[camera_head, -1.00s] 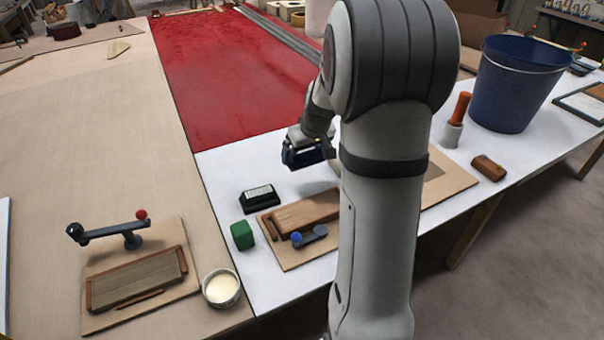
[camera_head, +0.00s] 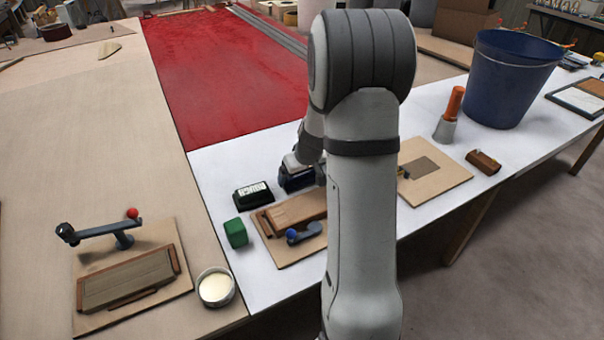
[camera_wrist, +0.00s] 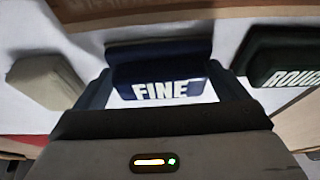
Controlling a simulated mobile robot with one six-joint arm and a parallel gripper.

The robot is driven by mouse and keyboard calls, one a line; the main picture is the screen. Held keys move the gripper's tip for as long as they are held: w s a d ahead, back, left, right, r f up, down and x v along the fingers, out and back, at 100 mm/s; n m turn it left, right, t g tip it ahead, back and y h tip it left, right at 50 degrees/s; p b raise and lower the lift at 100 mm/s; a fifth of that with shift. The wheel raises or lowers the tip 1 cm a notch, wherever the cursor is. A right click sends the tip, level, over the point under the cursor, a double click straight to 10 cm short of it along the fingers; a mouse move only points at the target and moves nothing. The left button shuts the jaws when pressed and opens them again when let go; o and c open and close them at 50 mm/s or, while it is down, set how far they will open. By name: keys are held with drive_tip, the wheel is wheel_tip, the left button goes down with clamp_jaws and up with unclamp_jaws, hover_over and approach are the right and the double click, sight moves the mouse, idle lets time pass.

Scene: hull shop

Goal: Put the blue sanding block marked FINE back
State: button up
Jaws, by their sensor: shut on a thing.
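My gripper (camera_wrist: 160,92) is shut on the blue sanding block (camera_wrist: 158,82), whose white FINE marking faces the wrist camera. In the head view the block (camera_head: 297,181) shows as a dark blue shape low over the white tabletop, partly hidden by my arm. I cannot tell whether it touches the table. A dark green block marked ROUGH (camera_wrist: 281,58) is to its right in the wrist view. That block (camera_head: 253,196) is just left of my gripper in the head view. A pale, unmarked-looking block (camera_wrist: 45,82) is on the other side in the wrist view.
A board (camera_head: 282,259) with a wooden piece and blue-knobbed clamp lies in front. A green cube (camera_head: 236,233) is beside it. The white table (camera_head: 222,165) is bare behind the ROUGH block. A blue bucket (camera_head: 508,80) and orange-handled tool (camera_head: 449,113) stand right.

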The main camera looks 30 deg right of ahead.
drive_tip(key=o, duration=0.7)
drive_tip(key=shift+f, duration=0.1)
drive_tip(key=shift+r, duration=0.3)
drive_tip(key=p+v, duration=0.2)
drive_tip(key=v, duration=0.9)
drive_tip(key=s+a+r+g, duration=0.1)
drive_tip(key=s+a+r, duration=0.1)
drive_tip(key=s+a, duration=0.6)
drive_tip(key=s+a+r+g, duration=0.1)
drive_tip(key=s+a+r, duration=0.1)
drive_tip(key=s+a, duration=0.6)
drive_tip(key=s, duration=0.5)
drive_tip(key=shift+r, duration=0.2)
